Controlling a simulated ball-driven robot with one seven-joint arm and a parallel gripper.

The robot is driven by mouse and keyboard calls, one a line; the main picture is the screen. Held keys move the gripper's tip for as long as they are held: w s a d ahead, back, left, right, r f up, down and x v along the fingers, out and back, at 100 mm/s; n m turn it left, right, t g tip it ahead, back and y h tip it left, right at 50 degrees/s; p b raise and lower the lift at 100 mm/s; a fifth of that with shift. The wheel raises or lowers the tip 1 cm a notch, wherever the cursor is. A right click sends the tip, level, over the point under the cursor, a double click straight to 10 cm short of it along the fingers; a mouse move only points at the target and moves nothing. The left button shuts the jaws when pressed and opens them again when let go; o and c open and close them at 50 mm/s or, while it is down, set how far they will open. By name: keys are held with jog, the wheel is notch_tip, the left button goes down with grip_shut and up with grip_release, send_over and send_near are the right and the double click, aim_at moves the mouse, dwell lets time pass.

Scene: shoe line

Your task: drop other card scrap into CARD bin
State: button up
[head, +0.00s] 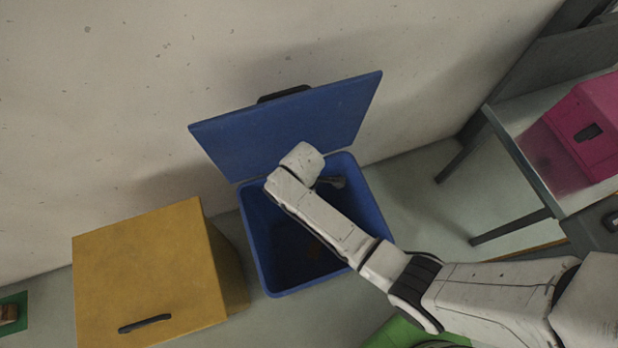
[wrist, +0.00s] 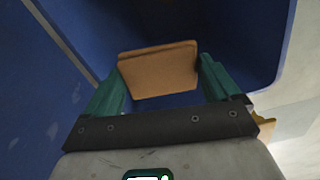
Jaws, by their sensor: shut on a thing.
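The blue bin (head: 258,255) stands on the floor against the wall with its blue lid (head: 300,122) swung up. Dim brownish scrap (head: 308,245) lies inside it, too dark to make out. My arm reaches over the bin, and my gripper (head: 332,182) is at its back right part, mostly hidden by the wrist in the head view. In the wrist view my gripper (wrist: 160,80) has its green fingers shut on a flat tan card scrap (wrist: 158,70), held between the tips. Blue bin walls surround it. I cannot read a label on the bin.
A yellow bin (head: 150,270) with a closed lid and black handle stands to the left. A grey table (head: 520,160) with a magenta box (head: 590,125) is at the right. The pale wall (head: 120,120) is close behind. A green patch (head: 20,300) lies at far left.

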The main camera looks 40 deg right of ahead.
jog(key=s+f+n, duration=0.1)
jog(key=f+n, duration=0.1)
jog(key=n, duration=0.1)
jog(key=shift+s+f+n+p, duration=0.25)
jog(key=shift+s+n+p, duration=0.05)
jog(key=shift+s, duration=0.1)
notch_tip(320, 180, down, 6)
jog(key=b, duration=0.6)
jog(key=o, duration=0.7)
jog(key=shift+o, duration=0.2)
notch_tip(320, 180, up, 11)
jog(key=shift+f+p, duration=0.1)
jog(key=shift+p, duration=0.55)
